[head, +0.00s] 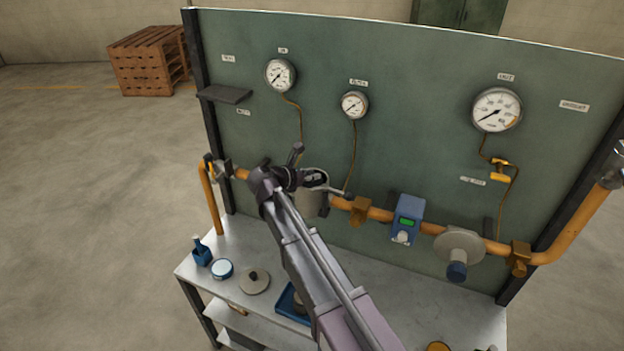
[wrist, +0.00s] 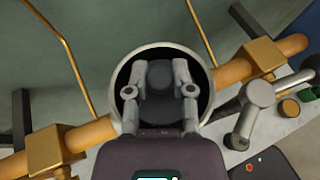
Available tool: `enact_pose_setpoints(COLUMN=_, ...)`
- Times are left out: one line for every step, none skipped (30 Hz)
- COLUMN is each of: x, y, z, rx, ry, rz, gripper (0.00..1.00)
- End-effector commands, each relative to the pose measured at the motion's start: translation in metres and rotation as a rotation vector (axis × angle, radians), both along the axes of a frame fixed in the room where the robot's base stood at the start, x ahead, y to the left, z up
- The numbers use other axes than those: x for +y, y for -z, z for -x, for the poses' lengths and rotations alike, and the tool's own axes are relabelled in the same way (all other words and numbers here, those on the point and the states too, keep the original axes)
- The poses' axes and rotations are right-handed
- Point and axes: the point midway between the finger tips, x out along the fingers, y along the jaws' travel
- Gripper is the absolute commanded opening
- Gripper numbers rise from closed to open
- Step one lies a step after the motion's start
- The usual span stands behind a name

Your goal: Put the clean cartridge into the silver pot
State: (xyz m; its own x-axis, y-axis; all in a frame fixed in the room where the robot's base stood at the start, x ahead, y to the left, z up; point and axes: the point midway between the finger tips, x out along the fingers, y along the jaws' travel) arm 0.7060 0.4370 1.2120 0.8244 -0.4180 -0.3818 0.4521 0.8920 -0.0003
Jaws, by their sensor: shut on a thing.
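The silver pot (head: 313,205) is an open grey cylinder set in the orange pipe line in front of the green panel. My gripper (head: 312,179) is over its mouth in the head view. In the wrist view my gripper (wrist: 158,78) is shut on a dark round-ended piece (wrist: 158,74), which looks like the cartridge. That piece lies within the outline of the pot's round rim (wrist: 158,47). How deep it sits is hard to tell. My gripper and arm hide part of the pot, and I cannot see whether the piece is clean.
A grey lid with a black knob (head: 255,281), a round blue-and-white tin (head: 222,269) and a blue bottle (head: 202,253) stand on the bench. A blue tray (head: 288,304) is partly behind my arm. A lever handle (wrist: 245,118) sticks out beside the pot. Gauges line the panel.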

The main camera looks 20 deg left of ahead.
Motion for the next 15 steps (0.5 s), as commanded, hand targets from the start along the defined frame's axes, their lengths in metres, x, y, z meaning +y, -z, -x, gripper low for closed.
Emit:
enact_pose_setpoints(x=-0.0002, y=0.0012, z=-0.0001, rx=0.000, ry=0.000, rz=0.000, gripper=0.00)
enact_pose_setpoints(x=-0.0002, y=0.0011, z=-0.0001, rx=0.000, ry=0.000, rz=0.000, gripper=0.00)
enact_pose_setpoints(x=-0.0003, y=0.0007, z=-0.0001, rx=0.000, ry=0.000, rz=0.000, gripper=0.00)
enact_pose_setpoints(x=-0.0002, y=0.0006, z=-0.0002, rx=0.000, ry=0.000, rz=0.000, gripper=0.00)
enact_pose_setpoints(x=-0.0003, y=0.0003, z=-0.0002, rx=0.000, ry=0.000, rz=0.000, gripper=0.00)
enact_pose_setpoints(x=-0.0003, y=0.0002, z=-0.0002, rx=0.000, ry=0.000, rz=0.000, gripper=0.00)
enact_pose_setpoints(x=-0.0004, y=0.0003, z=-0.0003, rx=0.000, ry=0.000, rz=0.000, gripper=0.00)
enact_pose_setpoints(x=-0.0004, y=0.0003, z=-0.0003, rx=0.000, ry=0.000, rz=0.000, gripper=0.00)
enact_pose_setpoints(x=-0.0004, y=0.0003, z=-0.0004, rx=0.000, ry=0.001, rz=0.000, gripper=0.00)
enact_pose_setpoints(x=-0.0005, y=0.0006, z=-0.0003, rx=0.000, ry=0.001, rz=0.000, gripper=0.00)
enact_pose_setpoints(x=-0.0005, y=0.0013, z=-0.0003, rx=0.000, ry=0.001, rz=0.000, gripper=0.00)
enact_pose_setpoints(x=-0.0005, y=0.0025, z=-0.0003, rx=0.000, ry=0.001, rz=0.000, gripper=0.00)
enact_pose_setpoints(x=-0.0005, y=0.0034, z=-0.0004, rx=0.000, ry=0.001, rz=0.000, gripper=0.00)
enact_pose_setpoints(x=-0.0006, y=0.0041, z=-0.0005, rx=0.000, ry=0.001, rz=0.000, gripper=0.00)
enact_pose_setpoints(x=-0.0007, y=0.0049, z=-0.0004, rx=0.000, ry=0.001, rz=0.000, gripper=0.00)
